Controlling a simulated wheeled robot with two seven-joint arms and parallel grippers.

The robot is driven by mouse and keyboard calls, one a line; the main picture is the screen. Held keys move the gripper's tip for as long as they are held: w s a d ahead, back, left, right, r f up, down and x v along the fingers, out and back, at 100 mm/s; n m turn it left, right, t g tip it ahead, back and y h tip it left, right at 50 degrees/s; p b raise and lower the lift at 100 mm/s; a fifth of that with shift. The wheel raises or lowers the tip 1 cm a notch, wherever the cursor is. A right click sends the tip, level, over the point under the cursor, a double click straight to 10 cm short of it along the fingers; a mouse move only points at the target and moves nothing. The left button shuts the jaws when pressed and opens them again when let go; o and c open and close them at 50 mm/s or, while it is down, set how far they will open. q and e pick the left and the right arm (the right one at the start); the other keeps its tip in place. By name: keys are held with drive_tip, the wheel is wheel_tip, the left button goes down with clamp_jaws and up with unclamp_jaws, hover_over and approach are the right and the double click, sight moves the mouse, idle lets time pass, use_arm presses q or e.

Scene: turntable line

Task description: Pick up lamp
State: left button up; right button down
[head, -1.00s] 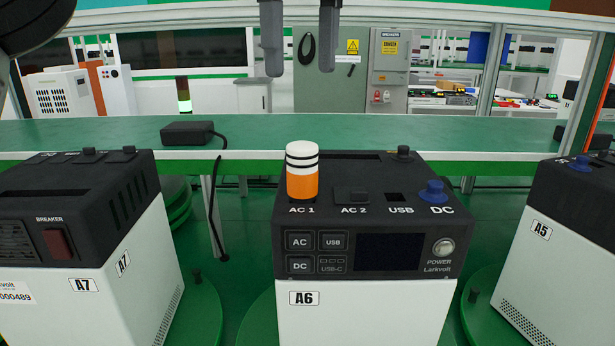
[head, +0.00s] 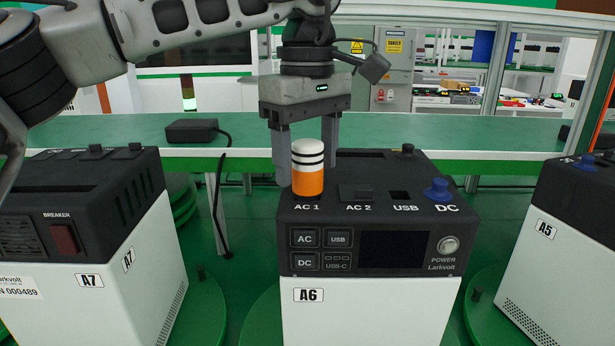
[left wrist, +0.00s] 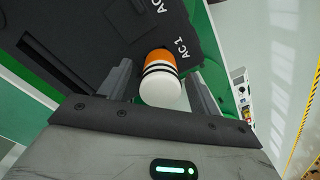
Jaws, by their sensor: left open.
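The lamp (head: 308,169) is a small cylinder with an orange lower part and a white, black-banded top. It stands upright on the AC 1 socket of the power station labelled A6 (head: 365,292). My left gripper (head: 305,177) comes down from above, its fingers open on either side of the lamp or just behind it. In the left wrist view the lamp (left wrist: 161,84) lies between the two open fingers (left wrist: 163,84), with gaps on both sides. My right gripper is not in view.
Station A7 (head: 80,275) stands at the left and station A5 (head: 545,255) at the right. A blue DC plug (head: 438,189) sits on A6's top right. A green bench (head: 480,134) runs behind, with a black adapter (head: 192,131) and cable.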

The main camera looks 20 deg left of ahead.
use_arm(q)
drive_tip(key=shift+f, duration=0.3)
drive_tip(key=c, duration=1.2)
drive_tip(key=shift+o, duration=0.2)
drive_tip(key=shift+r, duration=0.15)
